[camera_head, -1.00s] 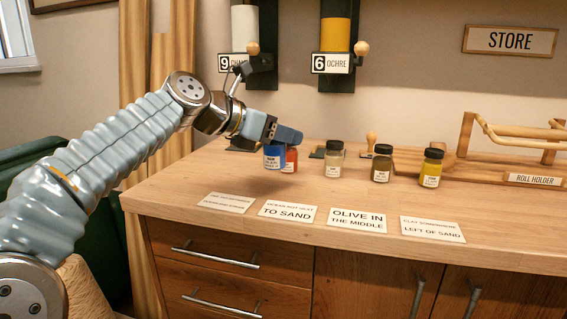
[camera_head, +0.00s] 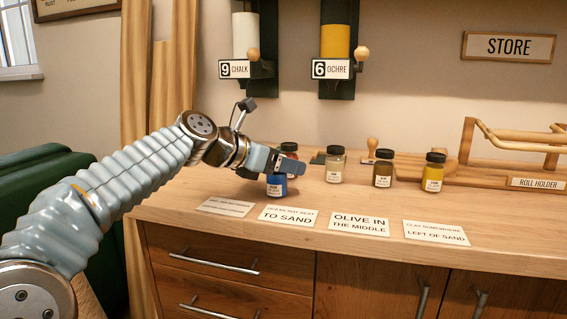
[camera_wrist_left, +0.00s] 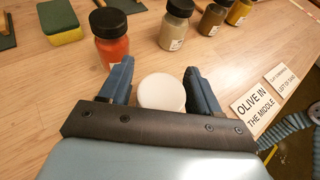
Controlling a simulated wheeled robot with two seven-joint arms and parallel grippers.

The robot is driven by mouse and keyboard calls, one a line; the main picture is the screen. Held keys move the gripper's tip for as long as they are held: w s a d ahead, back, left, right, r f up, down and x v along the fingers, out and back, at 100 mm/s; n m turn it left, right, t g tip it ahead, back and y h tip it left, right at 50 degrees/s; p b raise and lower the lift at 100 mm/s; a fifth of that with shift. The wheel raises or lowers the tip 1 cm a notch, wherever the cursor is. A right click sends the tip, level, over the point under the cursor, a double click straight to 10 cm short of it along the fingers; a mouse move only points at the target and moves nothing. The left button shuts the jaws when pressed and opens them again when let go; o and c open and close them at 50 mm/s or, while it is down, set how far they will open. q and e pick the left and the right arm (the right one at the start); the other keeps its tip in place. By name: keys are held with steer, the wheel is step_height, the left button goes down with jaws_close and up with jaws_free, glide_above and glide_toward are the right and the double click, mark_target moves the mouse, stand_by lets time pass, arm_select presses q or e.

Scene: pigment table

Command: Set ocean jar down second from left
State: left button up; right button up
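The blue jar (camera_head: 276,186), apparently the ocean jar, is between the fingers of my left gripper (camera_head: 285,167). It is upright, at or just above the wooden top behind the card "ocean not next to sand"; I cannot tell whether its base touches. In the left wrist view its white round lid (camera_wrist_left: 162,92) sits between the two fingers (camera_wrist_left: 160,82), which look closed around the jar. A red jar (camera_head: 289,150) stands behind the gripper, partly hidden; it also shows in the left wrist view (camera_wrist_left: 112,50). My right gripper is out of view.
A pale jar (camera_head: 335,168), an olive-brown jar (camera_head: 383,172) and a yellow jar (camera_head: 433,176) stand in a row to the right. Clue cards (camera_head: 359,224) lie along the front edge. A roll holder (camera_head: 520,160) is at the back right. A green-yellow sponge (camera_wrist_left: 60,20) lies behind.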

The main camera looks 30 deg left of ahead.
arm_select(q)
steer(key=shift+o, duration=0.3)
steer(key=shift+r, duration=0.15)
steer(key=v, duration=1.2)
